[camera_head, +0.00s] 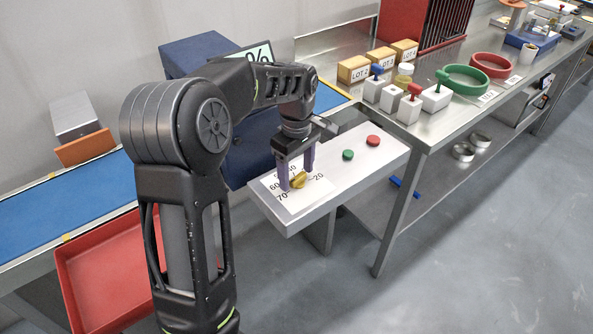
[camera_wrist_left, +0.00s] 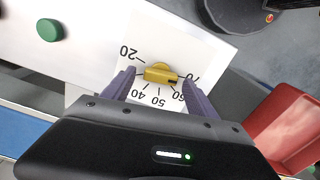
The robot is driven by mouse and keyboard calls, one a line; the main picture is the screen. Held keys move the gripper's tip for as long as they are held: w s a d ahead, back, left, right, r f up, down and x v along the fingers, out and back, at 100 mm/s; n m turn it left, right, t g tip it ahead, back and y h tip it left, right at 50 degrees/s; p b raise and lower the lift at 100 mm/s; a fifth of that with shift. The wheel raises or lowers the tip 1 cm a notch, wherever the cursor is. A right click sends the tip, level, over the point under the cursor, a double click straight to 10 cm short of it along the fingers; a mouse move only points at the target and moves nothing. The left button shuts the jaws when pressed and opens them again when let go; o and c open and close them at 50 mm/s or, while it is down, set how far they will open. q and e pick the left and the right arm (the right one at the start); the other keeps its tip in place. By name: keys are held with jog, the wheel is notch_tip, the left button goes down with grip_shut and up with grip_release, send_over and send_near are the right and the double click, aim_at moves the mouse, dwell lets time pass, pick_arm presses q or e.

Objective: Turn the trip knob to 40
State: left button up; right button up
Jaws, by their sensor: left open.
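The trip knob (camera_head: 299,180) is yellow, with a bar-shaped grip, on a white dial plate (camera_head: 317,190). In the left wrist view the knob (camera_wrist_left: 160,73) sits between the fingers, its bar running roughly from finger to finger. The dial reads 20 on the left, 40 and 50 below, and 60 and 70 on the right. A darker end of the bar lies on the 60–70 side; I cannot tell the exact setting. My left gripper (camera_head: 296,177) points down, open, with a purple finger on either side of the knob. I see no clear contact. My right gripper is not in view.
A green button (camera_head: 348,155) and a red button (camera_head: 373,140) stand on the same grey panel (camera_head: 392,150). A red tray (camera_head: 105,270) and blue conveyor (camera_head: 50,212) lie left. Floor at right is clear.

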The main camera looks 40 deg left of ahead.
pick_arm(q)
jog(key=shift+f, duration=0.1)
jog(key=shift+c, duration=0.6)
jog(key=c, duration=1.2)
jog(key=shift+c, duration=0.2)
jog(key=shift+m, duration=0.4)
jog(key=m, duration=0.4)
jog(key=shift+w+p, duration=0.1)
jog(key=shift+p, duration=0.25)
jog(key=m, duration=0.6)
jog(key=shift+w+d+m, duration=0.1)
jog(key=shift+w+m, duration=0.05)
jog(key=shift+m, duration=0.25)
jog(key=m, duration=0.6)
jog(key=shift+d+p, duration=0.1)
jog(key=shift+p, duration=0.3)
jog(key=m, duration=0.6)
jog(key=shift+d, duration=0.1)
